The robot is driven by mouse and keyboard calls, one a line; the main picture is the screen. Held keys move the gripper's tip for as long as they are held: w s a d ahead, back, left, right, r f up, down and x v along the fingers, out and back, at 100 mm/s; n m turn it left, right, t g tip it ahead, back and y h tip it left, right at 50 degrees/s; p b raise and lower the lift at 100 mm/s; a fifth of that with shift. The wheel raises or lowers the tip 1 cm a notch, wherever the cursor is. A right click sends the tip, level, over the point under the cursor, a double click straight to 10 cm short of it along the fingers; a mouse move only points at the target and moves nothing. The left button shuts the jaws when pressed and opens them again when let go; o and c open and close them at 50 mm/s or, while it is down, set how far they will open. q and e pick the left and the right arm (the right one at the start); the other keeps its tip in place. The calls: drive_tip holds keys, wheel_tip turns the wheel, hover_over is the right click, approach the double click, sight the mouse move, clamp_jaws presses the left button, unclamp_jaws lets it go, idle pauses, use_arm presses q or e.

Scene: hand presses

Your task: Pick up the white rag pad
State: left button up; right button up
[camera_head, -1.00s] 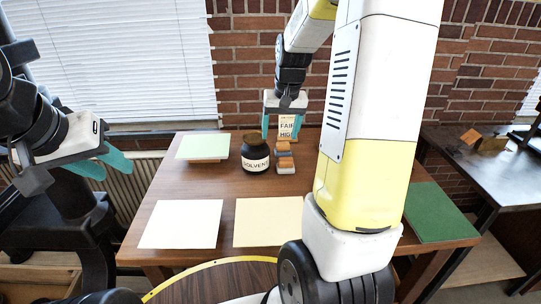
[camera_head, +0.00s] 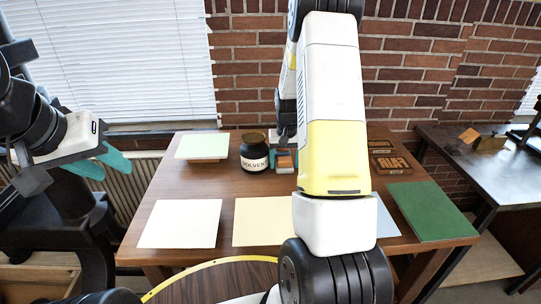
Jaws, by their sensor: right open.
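No pad that I can surely name as the white rag pad shows. A small block with an orange-brown top and a pale front (camera_head: 284,162) is beside the solvent jar (camera_head: 254,153), partly hidden by my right gripper. I cannot tell whether it is the pad. My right gripper (camera_head: 284,155) is low over this block, open, its fingers small and partly hidden; contact is unclear. My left gripper (camera_head: 103,166) is open and empty, left of the table, with its teal fingers apart.
White (camera_head: 180,224) and cream (camera_head: 262,221) sheets lie at the table front. A pale green sheet (camera_head: 202,146) is at the back left, a green board (camera_head: 432,211) at the right. Dark letter blocks (camera_head: 391,164) are at the back right. My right arm hides the middle.

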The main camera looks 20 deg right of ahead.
sight(285, 158)
drive_tip(key=shift+f, duration=0.1)
drive_tip(key=shift+c, duration=0.4)
drive_tip(key=c, duration=1.1)
drive_tip(key=shift+o, duration=0.2)
wheel_tip(285, 158, up, 10)
drive_tip(key=shift+r, duration=0.1)
